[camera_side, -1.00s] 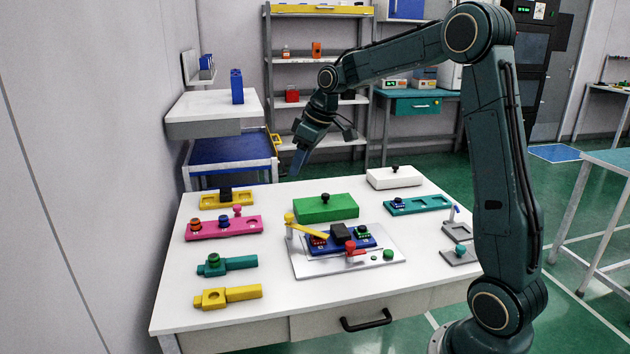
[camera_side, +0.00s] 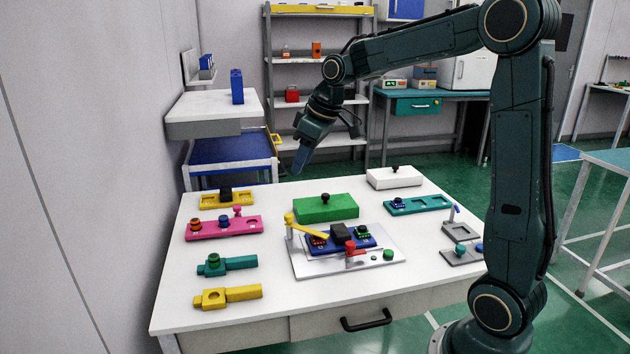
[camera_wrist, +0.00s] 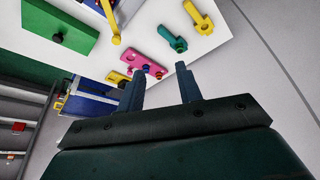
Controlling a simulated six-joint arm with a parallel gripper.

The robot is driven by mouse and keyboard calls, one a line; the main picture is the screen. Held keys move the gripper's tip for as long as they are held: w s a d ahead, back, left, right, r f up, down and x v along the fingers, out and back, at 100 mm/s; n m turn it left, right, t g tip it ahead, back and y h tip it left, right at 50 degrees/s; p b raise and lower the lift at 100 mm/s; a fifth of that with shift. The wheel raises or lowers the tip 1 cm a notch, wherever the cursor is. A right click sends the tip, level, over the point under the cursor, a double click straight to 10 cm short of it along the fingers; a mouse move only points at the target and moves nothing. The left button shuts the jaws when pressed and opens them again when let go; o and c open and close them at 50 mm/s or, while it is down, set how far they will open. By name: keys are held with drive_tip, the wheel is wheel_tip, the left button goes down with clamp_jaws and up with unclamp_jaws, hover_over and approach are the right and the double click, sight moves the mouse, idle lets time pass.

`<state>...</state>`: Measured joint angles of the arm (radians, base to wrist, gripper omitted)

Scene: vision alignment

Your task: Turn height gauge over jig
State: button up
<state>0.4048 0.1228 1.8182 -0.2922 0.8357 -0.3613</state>
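The height gauge looks to be the yellow bar (camera_side: 308,230) on a post at the left of a light grey plate (camera_side: 310,267). The bar slants right, and its free end is over or beside the left end of the blue jig (camera_side: 350,244); I cannot tell which. The bar also shows in part at the top of the wrist view (camera_wrist: 110,22). My gripper (camera_side: 299,160) is high above the far left part of the table, well away from the gauge. In the wrist view its two fingers (camera_wrist: 160,74) stand apart with nothing between them.
A green block (camera_side: 325,209) with a black knob lies behind the plate. A red clamp (camera_side: 352,250) stands at the jig's front. Pink (camera_side: 222,229), teal (camera_side: 227,265) and yellow (camera_side: 227,297) fixtures line the left. A white box (camera_side: 394,177) is at the back.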

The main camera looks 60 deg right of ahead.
drive_tip(key=shift+f, duration=0.2)
drive_tip(key=c, duration=0.4)
drive_tip(key=w+f+m, duration=0.1)
drive_tip(key=f, duration=0.2)
drive_tip(key=f+h, duration=0.1)
drive_tip(key=f, duration=0.2)
drive_tip(key=w+f+m+h, duration=0.1)
drive_tip(key=f, duration=0.3)
drive_tip(key=shift+w+a+m, duration=0.25)
drive_tip(key=shift+w+m, duration=0.05)
drive_tip(key=shift+w, duration=0.05)
clamp_jaws()
wheel_tip(320, 180, down, 8)
drive_tip(key=s+d+m+h, duration=0.1)
drive_tip(key=h, duration=0.3)
drive_tip(key=shift+f, duration=0.25)
